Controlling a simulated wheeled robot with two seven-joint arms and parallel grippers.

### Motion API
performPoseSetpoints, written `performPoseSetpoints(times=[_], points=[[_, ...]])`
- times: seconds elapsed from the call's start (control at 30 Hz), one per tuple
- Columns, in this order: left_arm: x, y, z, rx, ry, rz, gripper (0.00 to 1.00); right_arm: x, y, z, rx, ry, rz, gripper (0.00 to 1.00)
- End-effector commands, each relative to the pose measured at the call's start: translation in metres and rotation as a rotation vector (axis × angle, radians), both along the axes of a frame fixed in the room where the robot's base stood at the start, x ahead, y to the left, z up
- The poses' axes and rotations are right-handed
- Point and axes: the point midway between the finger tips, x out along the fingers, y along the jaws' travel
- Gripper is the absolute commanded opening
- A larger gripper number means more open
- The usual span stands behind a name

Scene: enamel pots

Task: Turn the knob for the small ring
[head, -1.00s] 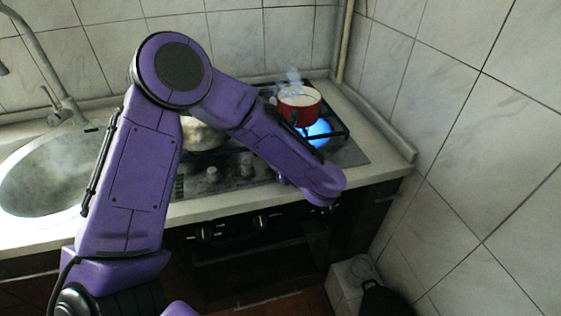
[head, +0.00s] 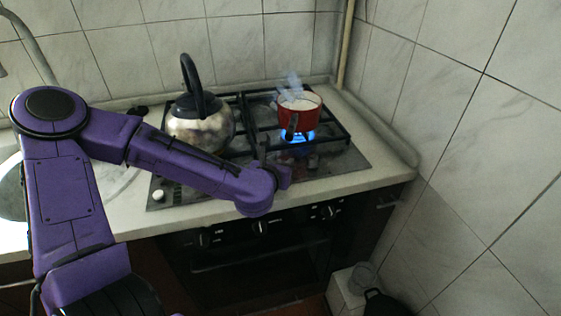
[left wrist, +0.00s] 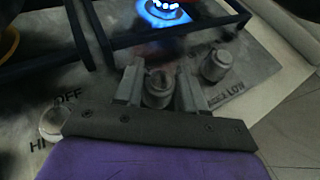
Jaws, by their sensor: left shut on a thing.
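My left gripper (left wrist: 158,85) is shut on a round grey hob knob (left wrist: 158,91), with one finger on each side of it. In the head view my purple wrist hides that knob and most of the gripper (head: 284,176). A second grey knob (left wrist: 215,66) stands free to the right, near a LOW mark. A third knob (left wrist: 54,121) is at the left by an OFF mark. A lit ring with a low blue flame (head: 297,136) burns under a red pot (head: 300,112), which steams. My right gripper is not in view.
Several oven knobs (head: 260,226) sit on the front below the counter. The tiled wall (head: 480,150) closes the right side.

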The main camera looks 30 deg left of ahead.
Motion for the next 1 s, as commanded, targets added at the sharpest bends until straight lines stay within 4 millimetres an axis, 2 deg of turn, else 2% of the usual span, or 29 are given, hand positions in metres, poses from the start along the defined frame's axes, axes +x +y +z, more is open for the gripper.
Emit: performPoseSetpoints(times=[0.27, 0.73, 0.77, 0.8, 1.0], points=[[0.0002, 0.0006, 0.0005, -0.001, 0.000, -0.071, 0.09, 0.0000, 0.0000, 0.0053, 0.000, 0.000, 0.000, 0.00], [0.0003, 0.0007, -0.0003, 0.001, 0.000, -0.082, 0.09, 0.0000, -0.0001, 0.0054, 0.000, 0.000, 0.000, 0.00], [0.0004, 0.0007, -0.0002, 0.001, 0.000, -0.082, 0.49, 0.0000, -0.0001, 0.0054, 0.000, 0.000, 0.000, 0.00], [0.0003, 0.0007, -0.0003, 0.001, 0.000, -0.082, 0.62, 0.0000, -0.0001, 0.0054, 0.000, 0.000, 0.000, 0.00], [0.0003, 0.0006, -0.0003, 0.001, 0.000, -0.082, 0.62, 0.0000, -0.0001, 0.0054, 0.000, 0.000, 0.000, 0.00]])
